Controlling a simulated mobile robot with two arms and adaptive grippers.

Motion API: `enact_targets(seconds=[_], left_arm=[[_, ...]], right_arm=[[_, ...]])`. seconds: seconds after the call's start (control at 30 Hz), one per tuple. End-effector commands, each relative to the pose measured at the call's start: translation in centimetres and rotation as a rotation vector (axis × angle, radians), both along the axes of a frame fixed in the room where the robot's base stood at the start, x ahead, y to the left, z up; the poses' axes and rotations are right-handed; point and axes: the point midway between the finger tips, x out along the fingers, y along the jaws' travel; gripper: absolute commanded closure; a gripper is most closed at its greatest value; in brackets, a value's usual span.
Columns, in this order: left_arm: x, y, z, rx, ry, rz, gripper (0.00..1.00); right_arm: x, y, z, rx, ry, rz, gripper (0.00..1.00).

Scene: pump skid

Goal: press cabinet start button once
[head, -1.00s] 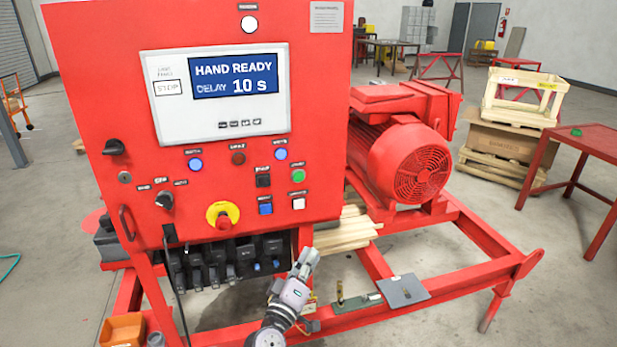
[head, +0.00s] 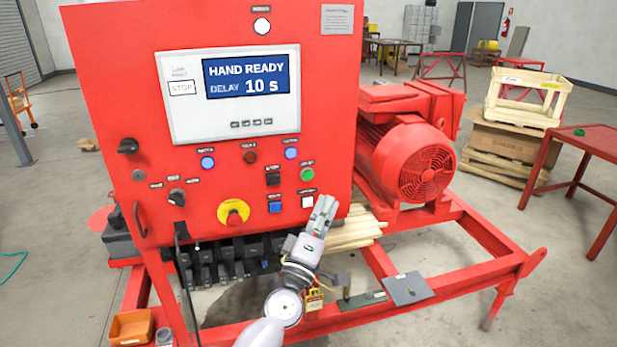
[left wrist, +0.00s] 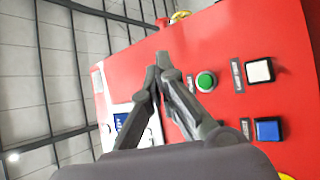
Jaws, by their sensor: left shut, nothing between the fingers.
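The red cabinet (head: 110,90) faces me, and its display reads HAND READY, DELAY 10 s. A round green button (head: 307,174) sits at the right of its lower button rows, with a small label too blurred to read. My left gripper (head: 325,207) is shut and empty, just below and right of that button, fingers pointing up. In the left wrist view the green button (left wrist: 205,82) lies right of the shut fingertips (left wrist: 157,60), apart from them. My right gripper is out of view.
A red emergency stop on yellow (head: 233,214) is lower left. The red motor (head: 410,165) stands to the right.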

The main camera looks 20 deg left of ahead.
Motion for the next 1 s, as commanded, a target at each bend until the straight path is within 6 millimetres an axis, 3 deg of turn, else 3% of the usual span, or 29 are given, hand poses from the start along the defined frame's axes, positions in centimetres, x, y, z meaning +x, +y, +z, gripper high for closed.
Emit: enact_targets(seconds=[0.6, 1.0], left_arm=[[6.2, 4.2, -0.2, 0.003, -0.001, 0.001, 1.0], [6.9, 4.7, 0.0, 0.001, 0.0, 0.0, 1.0]], right_arm=[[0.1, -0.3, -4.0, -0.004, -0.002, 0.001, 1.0], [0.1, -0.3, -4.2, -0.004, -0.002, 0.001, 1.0]])
